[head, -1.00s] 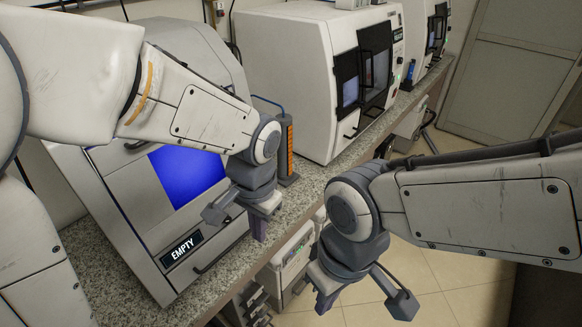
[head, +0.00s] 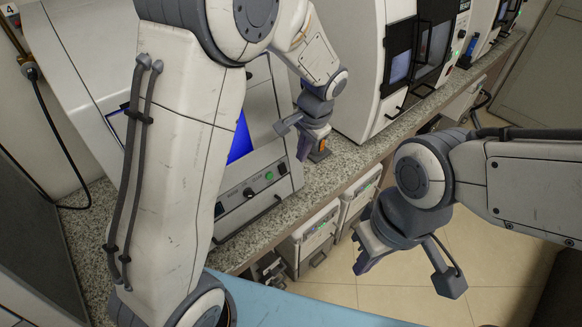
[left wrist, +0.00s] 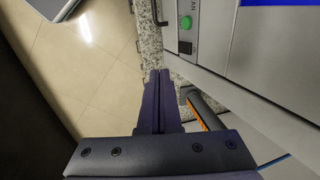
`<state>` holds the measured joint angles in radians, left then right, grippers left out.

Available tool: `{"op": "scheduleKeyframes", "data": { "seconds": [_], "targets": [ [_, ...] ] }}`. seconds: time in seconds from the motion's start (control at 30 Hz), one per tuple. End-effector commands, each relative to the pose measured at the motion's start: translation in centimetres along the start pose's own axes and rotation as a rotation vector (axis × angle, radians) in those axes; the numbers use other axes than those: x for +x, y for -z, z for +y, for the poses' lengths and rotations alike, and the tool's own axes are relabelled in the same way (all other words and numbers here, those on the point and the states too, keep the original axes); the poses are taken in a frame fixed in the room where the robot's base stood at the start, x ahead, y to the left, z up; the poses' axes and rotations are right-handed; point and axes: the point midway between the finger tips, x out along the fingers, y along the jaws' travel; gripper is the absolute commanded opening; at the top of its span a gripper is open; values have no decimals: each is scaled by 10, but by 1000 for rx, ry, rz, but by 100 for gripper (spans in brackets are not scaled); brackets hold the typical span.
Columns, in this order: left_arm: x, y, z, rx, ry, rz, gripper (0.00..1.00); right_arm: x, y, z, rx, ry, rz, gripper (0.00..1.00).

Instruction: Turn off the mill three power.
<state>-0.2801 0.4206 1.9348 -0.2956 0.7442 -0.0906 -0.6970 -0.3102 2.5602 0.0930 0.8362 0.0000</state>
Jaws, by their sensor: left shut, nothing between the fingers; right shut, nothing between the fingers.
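No mark I can read tells which machine is mill three. The nearest machine (head: 85,50) has a blue window and a front panel (head: 240,199) with black knobs and a green button (head: 268,176). The left wrist view shows a green button (left wrist: 187,22) on a grey panel near the letters "AN". My left gripper (head: 303,150) is shut and empty, just right of the nearest machine's front. In the left wrist view its fingers (left wrist: 157,90) are together, below and left of the button. My left arm hides part of the machine.
A plug with a black cord (head: 55,130) hangs on the wall under a tag marked 4 (head: 9,9). White machines (head: 360,60) stand farther along the granite counter (head: 355,150). A post with orange stripes (left wrist: 197,108) is beside my left fingers. Small white units (head: 318,232) sit below.

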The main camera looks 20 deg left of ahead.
Motion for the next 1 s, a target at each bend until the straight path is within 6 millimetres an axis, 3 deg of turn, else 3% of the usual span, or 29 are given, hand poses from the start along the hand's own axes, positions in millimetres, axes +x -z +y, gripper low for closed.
{"op": "scheduleKeyframes", "data": {
  "seconds": [0.43, 0.7, 1.0],
  "targets": [
    [91, -3, 0, -1, -3, -7, 0, -15, 1, -1, 1, 0, 0, 0],
    [108, 0, -28, 1, -1, -1, 0, -30, 2, -2, 2, 0, 0, 0],
    [112, 0, -32, 2, 0, 0, 0, -30, 2, -2, 2, 0, 0, 0]
  ]
}}
